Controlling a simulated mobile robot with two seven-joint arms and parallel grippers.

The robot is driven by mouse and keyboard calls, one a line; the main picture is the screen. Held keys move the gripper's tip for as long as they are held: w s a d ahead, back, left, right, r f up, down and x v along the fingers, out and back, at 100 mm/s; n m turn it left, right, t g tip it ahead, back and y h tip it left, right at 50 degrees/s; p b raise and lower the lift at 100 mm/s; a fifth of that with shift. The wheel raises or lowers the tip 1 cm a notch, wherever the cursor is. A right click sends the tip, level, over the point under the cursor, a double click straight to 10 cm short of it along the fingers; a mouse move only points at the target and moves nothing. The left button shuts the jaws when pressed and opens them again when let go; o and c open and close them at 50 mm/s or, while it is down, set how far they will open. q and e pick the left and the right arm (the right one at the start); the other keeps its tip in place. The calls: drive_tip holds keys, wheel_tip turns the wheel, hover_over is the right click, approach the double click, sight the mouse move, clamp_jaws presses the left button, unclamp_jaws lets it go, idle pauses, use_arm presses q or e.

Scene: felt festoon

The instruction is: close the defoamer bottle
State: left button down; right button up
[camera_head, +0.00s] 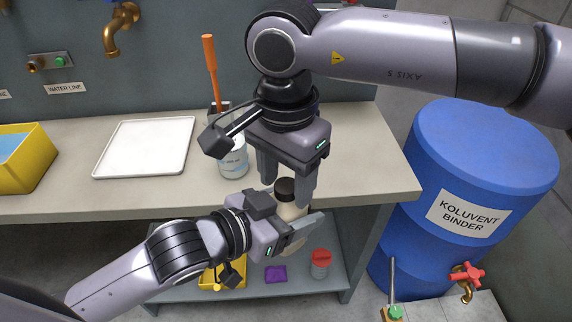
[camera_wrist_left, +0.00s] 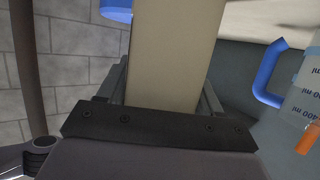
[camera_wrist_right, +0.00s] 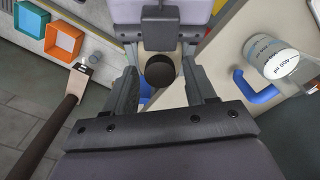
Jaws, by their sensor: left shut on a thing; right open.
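The defoamer bottle, pale cream (camera_head: 290,213), is held upright in front of the bench edge by my left gripper (camera_head: 299,232), which is shut on its body. The bottle's body (camera_wrist_left: 165,60) fills the middle of the left wrist view. A dark cap (camera_head: 285,187) sits at the bottle's top; I cannot tell how tight it is. My right gripper (camera_head: 287,184) points down above the bottle, open, with a finger on each side of the cap. In the right wrist view the cap (camera_wrist_right: 160,70) lies between the spread fingers, with gaps visible.
A white measuring jug (camera_head: 233,163) with a blue handle (camera_wrist_right: 257,92) stands on the bench close by. A white tray (camera_head: 145,147) and a yellow bin (camera_head: 42,160) are further left. A blue drum (camera_head: 480,150) stands right. The lower shelf holds a red-lidded jar (camera_head: 321,266).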

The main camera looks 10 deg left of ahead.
clamp_jaws()
drive_tip(key=m, duration=0.6)
drive_tip(key=shift+m, duration=0.3)
drive_tip(key=shift+o, duration=0.4)
unclamp_jaws()
drive_tip(key=shift+r, duration=0.1)
drive_tip(key=shift+r, duration=2.2)
drive_tip(key=o, duration=0.6)
